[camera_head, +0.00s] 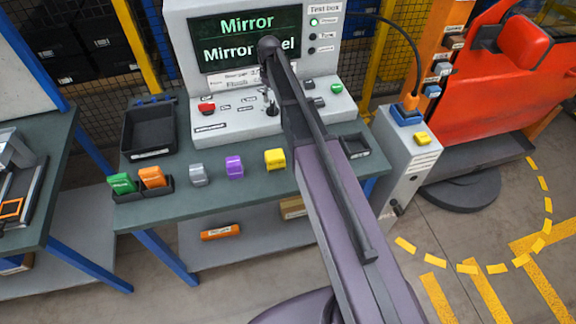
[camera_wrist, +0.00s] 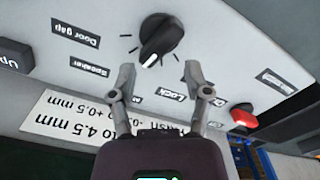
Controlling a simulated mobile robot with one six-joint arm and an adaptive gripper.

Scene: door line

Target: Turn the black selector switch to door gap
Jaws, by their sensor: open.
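The black selector switch (camera_wrist: 160,38) is on the light grey sloped panel in the wrist view, its white pointer mark towards the lower left of the picture. The labels appear upside down: "Door gap" (camera_wrist: 76,34), "Speaker" (camera_wrist: 89,66) and "Lock" (camera_wrist: 173,95); another label is partly hidden by a finger. My gripper (camera_wrist: 160,72) is open and empty, its fingertips apart on either side just below the switch in the picture. I cannot tell whether they touch the panel. In the head view my arm hides much of the switch area.
The test box screen (camera_head: 245,40) reads "Mirror". A red button (camera_head: 206,108) and green button (camera_head: 337,88) sit on the console. A black bin (camera_head: 150,130) and several coloured blocks, including a yellow one (camera_head: 275,158), stand on the bench.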

